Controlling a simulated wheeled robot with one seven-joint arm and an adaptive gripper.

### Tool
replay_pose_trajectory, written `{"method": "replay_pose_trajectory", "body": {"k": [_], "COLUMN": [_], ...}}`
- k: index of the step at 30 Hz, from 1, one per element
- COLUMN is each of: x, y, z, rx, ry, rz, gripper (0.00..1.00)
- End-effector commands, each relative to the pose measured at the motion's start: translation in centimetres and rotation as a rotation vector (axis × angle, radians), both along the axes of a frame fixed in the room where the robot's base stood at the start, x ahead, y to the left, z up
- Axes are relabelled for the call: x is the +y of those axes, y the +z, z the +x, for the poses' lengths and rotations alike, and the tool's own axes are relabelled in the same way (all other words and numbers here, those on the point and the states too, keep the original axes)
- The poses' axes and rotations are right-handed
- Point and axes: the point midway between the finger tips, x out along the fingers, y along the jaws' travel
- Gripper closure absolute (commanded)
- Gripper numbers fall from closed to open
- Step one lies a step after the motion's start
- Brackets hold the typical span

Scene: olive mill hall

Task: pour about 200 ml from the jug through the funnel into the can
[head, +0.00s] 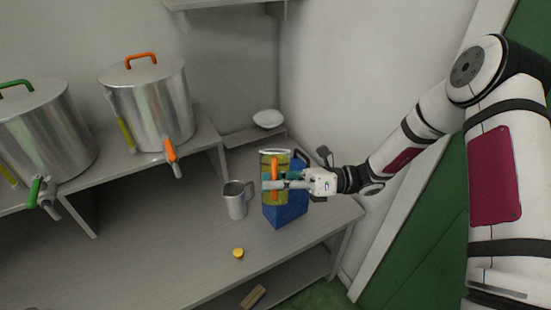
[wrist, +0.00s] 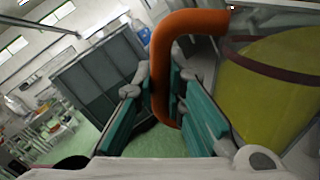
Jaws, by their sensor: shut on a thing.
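The jug (head: 267,160) is see-through with yellow-green liquid in it and an orange handle (head: 274,165). My gripper (head: 276,183) is shut on that handle. In the wrist view, the handle (wrist: 190,24) runs between the teal fingers (wrist: 162,95), and the jug's body (wrist: 270,90) with a dark band fills the right side. The jug looks close to upright in the head view. The blue can (head: 286,213) stands on the bench behind and below it, its upper part mostly hidden by the jug and my gripper. I cannot make out a funnel at the can.
A metal mug (head: 235,203) stands just left of the can. A yellow cap (head: 238,253) lies in front on the bench. A white bowl-like thing (head: 268,118) sits on a small ledge behind. Steel tanks (head: 150,105) with taps stand at left. The bench's front left is clear.

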Motion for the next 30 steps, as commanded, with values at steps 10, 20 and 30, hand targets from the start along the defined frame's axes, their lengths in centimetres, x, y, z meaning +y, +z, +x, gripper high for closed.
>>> {"method": "replay_pose_trajectory", "body": {"k": [10,20,30], "x": [0.1,0.1,0.1], "y": [0.3,1.3,1.9], "z": [0.4,1.1,1.4], "rx": [0.04,0.132,0.184], "ry": [0.001,0.0,0.001], "rz": [-0.002,-0.007,-0.012], "gripper": [1.0,1.0,1.0]}}
